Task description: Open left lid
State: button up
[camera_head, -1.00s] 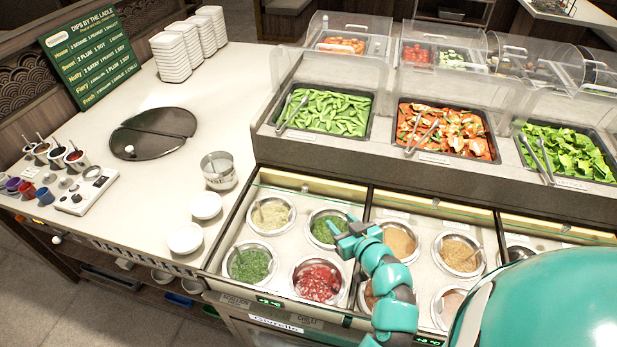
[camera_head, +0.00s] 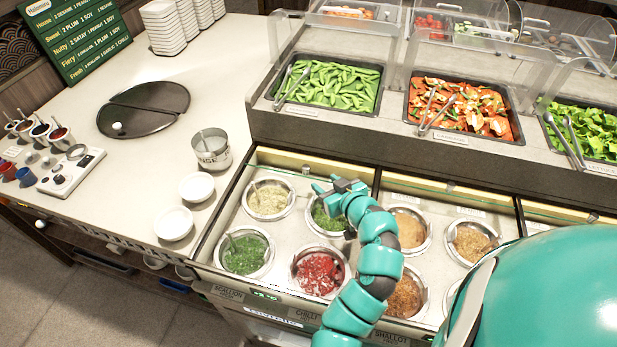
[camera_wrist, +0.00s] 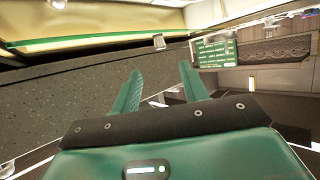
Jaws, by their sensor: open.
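The left bay of sauce wells (camera_head: 221,236) holds several metal pots, including chopped green (camera_head: 243,256), red (camera_head: 318,274) and pale green (camera_head: 268,200). A thin, clear pane with a greenish edge (camera_head: 285,174) appears to run along its back; how far it covers the bay is hard to tell. My gripper (camera_head: 322,187) is open and empty above the back green pot (camera_head: 322,222), near that edge. In the wrist view my gripper (camera_wrist: 160,78) has its fingers apart with nothing between them. A two-part black round cover (camera_head: 150,107) with a white knob lies on the left counter.
Food trays of green pods (camera_head: 330,88) and red-orange pieces (camera_head: 462,108) stand behind the wells under clear guards. White bowls (camera_head: 174,223) and a metal pot (camera_head: 211,150) stand left of the bay. A control box (camera_head: 70,172) sits far left.

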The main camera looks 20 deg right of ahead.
aim_at(308, 170)
jog(key=p+x, duration=0.3)
jog(key=x, duration=0.6)
jog(key=shift+w, duration=0.25)
jog(key=shift+p+x, duration=0.3)
jog(key=shift+x, duration=0.55)
jog(key=shift+f, duration=0.1)
grip_shut()
